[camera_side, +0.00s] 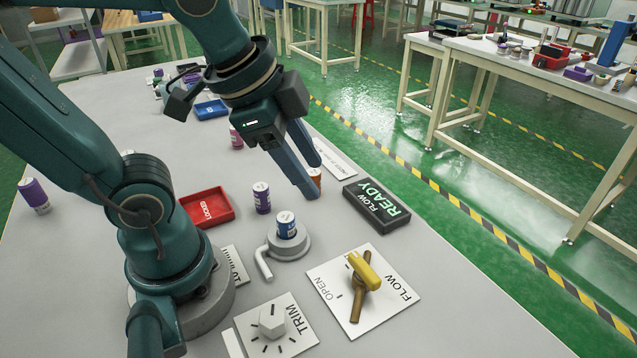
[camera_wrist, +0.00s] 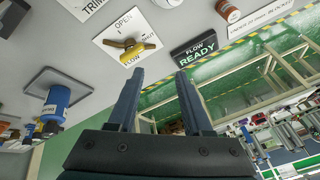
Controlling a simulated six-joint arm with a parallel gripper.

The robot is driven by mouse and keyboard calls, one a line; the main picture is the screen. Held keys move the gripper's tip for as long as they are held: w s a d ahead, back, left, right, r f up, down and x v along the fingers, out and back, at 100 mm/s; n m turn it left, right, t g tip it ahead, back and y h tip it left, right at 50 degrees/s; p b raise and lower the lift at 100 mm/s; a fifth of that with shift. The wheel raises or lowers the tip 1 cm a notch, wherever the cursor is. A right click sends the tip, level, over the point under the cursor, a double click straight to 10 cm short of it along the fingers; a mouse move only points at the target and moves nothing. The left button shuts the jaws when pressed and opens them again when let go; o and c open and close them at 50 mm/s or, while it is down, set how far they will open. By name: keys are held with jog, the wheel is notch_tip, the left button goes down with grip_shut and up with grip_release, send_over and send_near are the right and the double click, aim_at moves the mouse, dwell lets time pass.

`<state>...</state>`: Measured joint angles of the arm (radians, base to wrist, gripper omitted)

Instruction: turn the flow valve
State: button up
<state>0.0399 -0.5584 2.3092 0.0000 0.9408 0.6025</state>
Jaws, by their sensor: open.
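The flow valve (camera_side: 364,271) has a yellow lever on a brass-brown body, on a white plate (camera_side: 325,272) marked FLOW and OPEN in the side view. In the wrist view the valve (camera_wrist: 140,48) shows upper left of centre, with its yellow lever lying slantwise toward the SHUT mark. My gripper (camera_side: 316,180) is open and empty, in the air behind the valve in the side view and clear of it. In the wrist view its two fingers (camera_wrist: 160,76) are apart, with the valve beyond them to the left.
A black box (camera_side: 377,206) reading FLOW READY stands behind the valve. A TRIM knob (camera_side: 272,321) is left of it. A blue-white canister (camera_side: 286,225) sits on a round grey base, near a purple canister (camera_side: 261,198) and a red LOCKED tray (camera_side: 207,208).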

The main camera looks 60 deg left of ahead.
jog(key=w+d+f+m+g, duration=0.3)
jog(key=w+m, duration=0.2)
jog(key=m, duration=0.3)
jog(key=m+g, duration=0.2)
jog(key=m, duration=0.1)
send_over(365, 266)
notch_tip(365, 266, down, 6)
jog(key=shift+r, duration=0.1)
jog(key=shift+f, duration=2.65)
grip_shut()
